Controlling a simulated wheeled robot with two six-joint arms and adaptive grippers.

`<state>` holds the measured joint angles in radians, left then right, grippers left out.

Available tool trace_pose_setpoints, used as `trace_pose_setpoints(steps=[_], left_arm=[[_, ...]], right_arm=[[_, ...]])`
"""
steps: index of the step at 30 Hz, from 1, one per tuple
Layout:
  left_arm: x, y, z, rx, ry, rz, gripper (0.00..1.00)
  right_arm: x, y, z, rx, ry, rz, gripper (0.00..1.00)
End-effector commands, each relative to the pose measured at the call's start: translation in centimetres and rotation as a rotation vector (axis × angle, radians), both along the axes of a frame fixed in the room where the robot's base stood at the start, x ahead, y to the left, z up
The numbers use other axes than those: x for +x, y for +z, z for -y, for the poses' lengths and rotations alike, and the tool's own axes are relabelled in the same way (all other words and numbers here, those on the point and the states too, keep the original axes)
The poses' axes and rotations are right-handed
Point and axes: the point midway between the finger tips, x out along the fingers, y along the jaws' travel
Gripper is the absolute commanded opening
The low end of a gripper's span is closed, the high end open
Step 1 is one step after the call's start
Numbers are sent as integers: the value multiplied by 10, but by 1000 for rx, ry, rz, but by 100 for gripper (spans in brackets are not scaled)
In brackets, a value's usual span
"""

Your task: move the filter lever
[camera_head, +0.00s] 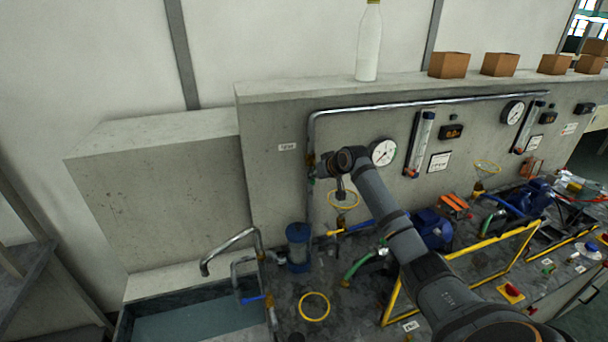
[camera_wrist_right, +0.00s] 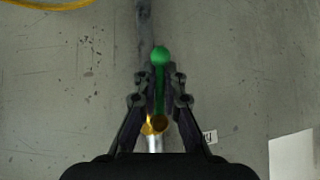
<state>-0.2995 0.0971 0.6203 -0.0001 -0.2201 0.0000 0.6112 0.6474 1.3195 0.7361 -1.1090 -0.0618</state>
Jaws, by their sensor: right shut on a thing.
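A green lever with a round knob (camera_wrist_right: 160,56) shows in the right wrist view, in front of a steel pipe (camera_wrist_right: 144,22). Its stem runs down the picture to a brass valve body (camera_wrist_right: 153,125). My right gripper (camera_wrist_right: 160,76) is shut on the green lever, with one finger on each side of the stem and the knob beyond the tips. In the head view my right gripper (camera_head: 320,167) is at the vertical pipe on the grey wall, and most of the lever is hidden there. My left gripper is not in view.
A blue cylindrical housing (camera_head: 298,247) stands below the pipe. A gauge (camera_head: 383,152) is on the wall close to my right wrist. A yellow ring (camera_head: 314,306) and a water basin (camera_head: 190,318) are in front. A bottle (camera_head: 369,42) stands on the ledge.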

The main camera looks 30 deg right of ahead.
Motion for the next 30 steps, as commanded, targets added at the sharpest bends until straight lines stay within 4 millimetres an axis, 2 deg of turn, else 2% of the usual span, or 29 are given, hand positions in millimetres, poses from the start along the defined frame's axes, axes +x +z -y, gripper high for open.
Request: trace_pose_setpoints(steps=[9,25,26,30], left_arm=[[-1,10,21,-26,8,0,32],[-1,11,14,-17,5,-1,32],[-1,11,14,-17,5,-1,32],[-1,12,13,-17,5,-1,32]], right_arm=[[-2,-3,6,-101,3,-36,0],[-3,-5,8,-120,2,-42,0],[-3,-5,8,-120,2,-42,12],[-2,-4,8,-121,2,-40,31]])
